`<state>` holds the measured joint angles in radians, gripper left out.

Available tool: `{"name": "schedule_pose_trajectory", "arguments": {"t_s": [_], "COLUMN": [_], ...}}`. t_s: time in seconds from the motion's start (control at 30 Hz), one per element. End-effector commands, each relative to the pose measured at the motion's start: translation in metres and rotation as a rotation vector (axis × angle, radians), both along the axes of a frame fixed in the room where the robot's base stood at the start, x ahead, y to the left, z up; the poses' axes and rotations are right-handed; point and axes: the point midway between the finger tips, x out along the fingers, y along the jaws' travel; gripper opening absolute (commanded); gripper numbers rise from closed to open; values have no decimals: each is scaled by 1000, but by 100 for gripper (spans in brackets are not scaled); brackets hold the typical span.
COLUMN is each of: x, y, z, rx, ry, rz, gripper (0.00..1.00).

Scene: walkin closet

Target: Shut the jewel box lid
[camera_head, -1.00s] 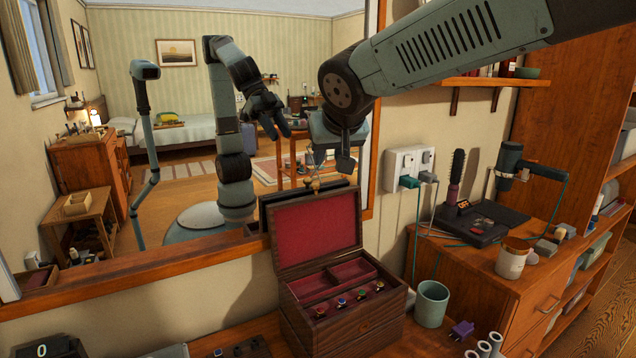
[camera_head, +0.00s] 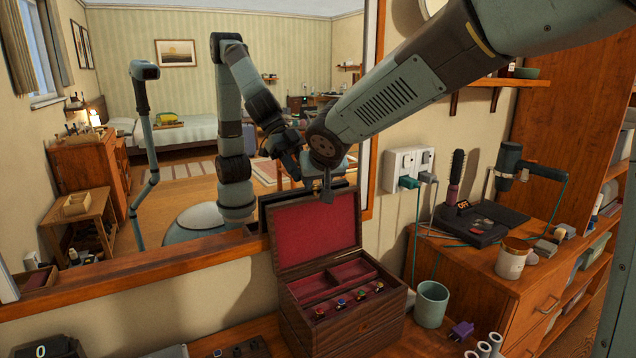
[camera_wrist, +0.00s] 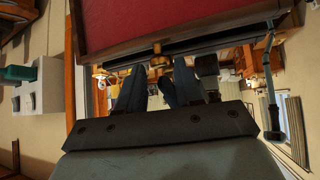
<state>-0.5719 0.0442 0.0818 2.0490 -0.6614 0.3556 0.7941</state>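The jewel box (camera_head: 345,325) is dark wood and stands open on the counter below the mirror. Its lid (camera_head: 318,228), lined in red, stands nearly upright, leaning back toward the mirror. My gripper (camera_head: 327,192) is at the lid's top edge, right of its middle. In the wrist view, the red lining (camera_wrist: 190,18) fills the top, with a gold clasp (camera_wrist: 160,60) on the lid's rim. My gripper's blue fingers (camera_wrist: 158,88) show near the rim, slightly apart, with nothing held between them. Whether they touch the lid is unclear.
The wall mirror (camera_head: 190,160) behind the box reflects my arm and the room. A green cup (camera_head: 431,303) stands close to the box's right. A purple item (camera_head: 461,329) and white rolls (camera_head: 486,345) lie in front right. A socket block (camera_head: 408,163) is on the wall.

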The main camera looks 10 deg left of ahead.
Motion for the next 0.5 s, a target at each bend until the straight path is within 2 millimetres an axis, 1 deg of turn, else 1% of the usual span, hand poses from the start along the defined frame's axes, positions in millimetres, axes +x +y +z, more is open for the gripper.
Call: {"name": "schedule_pose_trajectory", "arguments": {"t_s": [0.2,0.47,0.5], "x": [7,7,7], "y": [3,3,3], "z": [-8,-8,-8], "rx": [1,0,0], "ry": [0,0,0], "rz": [1,0,0], "gripper": [35,35,32]}}
